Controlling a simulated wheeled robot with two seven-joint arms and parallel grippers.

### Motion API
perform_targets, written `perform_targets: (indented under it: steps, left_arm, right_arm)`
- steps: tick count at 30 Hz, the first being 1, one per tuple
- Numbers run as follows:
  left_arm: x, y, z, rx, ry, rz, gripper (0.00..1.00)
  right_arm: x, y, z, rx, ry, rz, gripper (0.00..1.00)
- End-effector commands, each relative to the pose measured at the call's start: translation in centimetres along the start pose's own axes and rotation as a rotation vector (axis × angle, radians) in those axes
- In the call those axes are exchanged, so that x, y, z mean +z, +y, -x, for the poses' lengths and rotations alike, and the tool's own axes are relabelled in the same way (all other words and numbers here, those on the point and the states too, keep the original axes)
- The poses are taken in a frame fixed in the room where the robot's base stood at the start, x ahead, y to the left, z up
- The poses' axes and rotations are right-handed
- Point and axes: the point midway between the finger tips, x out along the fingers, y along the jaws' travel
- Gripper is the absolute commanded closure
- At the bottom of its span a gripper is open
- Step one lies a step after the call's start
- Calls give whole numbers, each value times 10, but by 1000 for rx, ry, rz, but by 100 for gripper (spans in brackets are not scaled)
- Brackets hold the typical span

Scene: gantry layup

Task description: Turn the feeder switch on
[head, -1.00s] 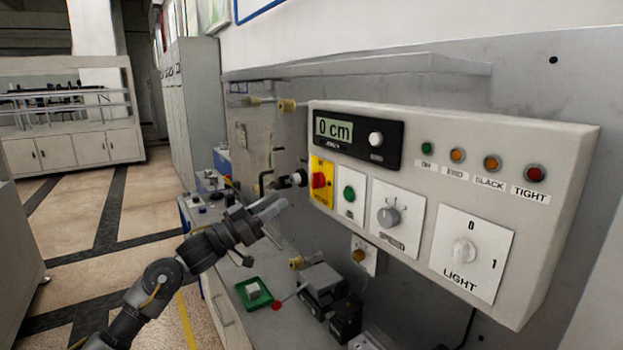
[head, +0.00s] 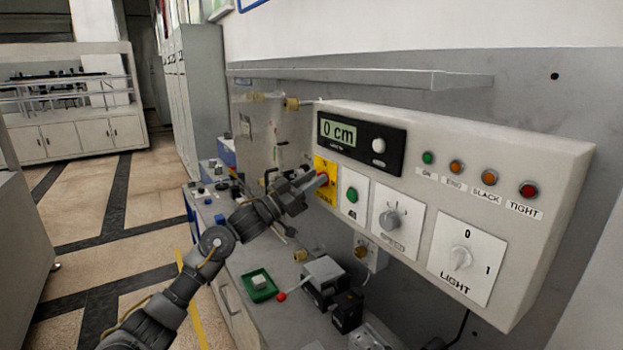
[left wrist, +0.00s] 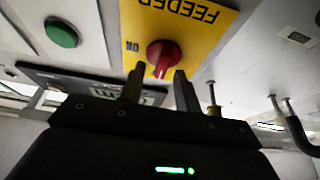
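The feeder switch is a red knob (left wrist: 161,55) on a yellow plate (left wrist: 200,22) marked FEEDER and ON, upside down in the left wrist view. In the head view the yellow plate (head: 324,165) is at the left end of the control box and my gripper mostly hides the knob. My left gripper (head: 317,183) is right at the plate. In the left wrist view my left gripper (left wrist: 156,80) has its fingers apart, with the knob's pointer between the tips. I cannot tell whether they touch it. My right gripper is not in view.
A green button (head: 352,194), a speed knob (head: 389,220) and a light switch (head: 460,258) sit to the right on the box (head: 500,130). Below are a green tray (head: 262,291) and black devices (head: 347,311) on the bench. Open floor lies at left.

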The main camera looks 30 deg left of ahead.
Motion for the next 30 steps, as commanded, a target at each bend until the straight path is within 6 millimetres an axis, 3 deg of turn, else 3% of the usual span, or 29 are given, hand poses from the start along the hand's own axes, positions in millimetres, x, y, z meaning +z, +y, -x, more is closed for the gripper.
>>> perform_targets:
  steps: [3,10,20,30]
  left_arm:
    - [0,0,0,0,0,0,70]
    - [0,0,0,0,0,0,100]
    - [0,0,1,8,0,-19,100]
    - [2,0,2,80,1,-197,100]
  right_arm:
    - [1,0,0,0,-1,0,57]
    - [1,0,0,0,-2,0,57]
    - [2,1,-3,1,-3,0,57]
    - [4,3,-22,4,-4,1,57]
